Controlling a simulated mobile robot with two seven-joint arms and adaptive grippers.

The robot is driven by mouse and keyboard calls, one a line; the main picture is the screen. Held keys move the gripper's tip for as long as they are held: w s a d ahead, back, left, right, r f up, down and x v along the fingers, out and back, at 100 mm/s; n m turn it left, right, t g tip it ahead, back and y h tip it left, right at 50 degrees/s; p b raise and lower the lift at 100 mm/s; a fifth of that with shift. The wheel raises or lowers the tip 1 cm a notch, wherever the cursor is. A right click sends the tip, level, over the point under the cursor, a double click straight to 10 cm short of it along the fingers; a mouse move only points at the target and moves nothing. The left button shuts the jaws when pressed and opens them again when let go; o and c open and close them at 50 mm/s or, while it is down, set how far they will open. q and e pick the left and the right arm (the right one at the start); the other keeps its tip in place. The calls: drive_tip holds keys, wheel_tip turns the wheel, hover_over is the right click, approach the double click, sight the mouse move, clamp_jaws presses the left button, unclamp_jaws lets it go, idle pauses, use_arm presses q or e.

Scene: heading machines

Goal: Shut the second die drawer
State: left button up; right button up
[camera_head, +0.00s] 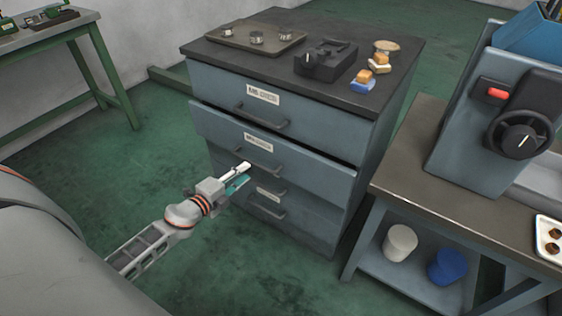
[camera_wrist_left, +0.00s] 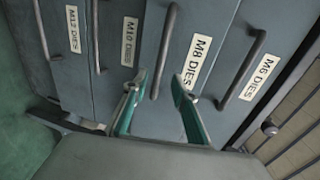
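The grey-blue die cabinet has a stack of drawers with dark bar handles. The second drawer from the top (camera_head: 300,160) stands partly pulled out, with a dark gap along its top edge. In the left wrist view its front bears the label M8 DIES (camera_wrist_left: 197,60), with its handle (camera_wrist_left: 163,52) beside it. My left gripper (camera_head: 242,174) is low in front of the cabinet, close to the second drawer's handle. My right gripper is out of view.
The top drawer (camera_head: 225,88) looks closed. A workbench (camera_head: 430,192) with a machine (camera_head: 475,125) stands close at right. Green floor (camera_head: 110,190) is clear at left.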

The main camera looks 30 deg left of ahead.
sight(256, 164)
use_arm(q)
drive_tip(key=b+x, duration=0.1)
drive_tip(key=x, duration=0.6)
drive_tip(key=shift+w+f, duration=0.15)
drive_tip(key=shift+w, duration=0.05)
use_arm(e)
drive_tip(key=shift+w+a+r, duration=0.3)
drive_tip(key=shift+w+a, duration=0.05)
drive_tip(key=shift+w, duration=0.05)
use_arm(q)
clamp_jaws()
drive_tip(key=shift+w, duration=0.15)
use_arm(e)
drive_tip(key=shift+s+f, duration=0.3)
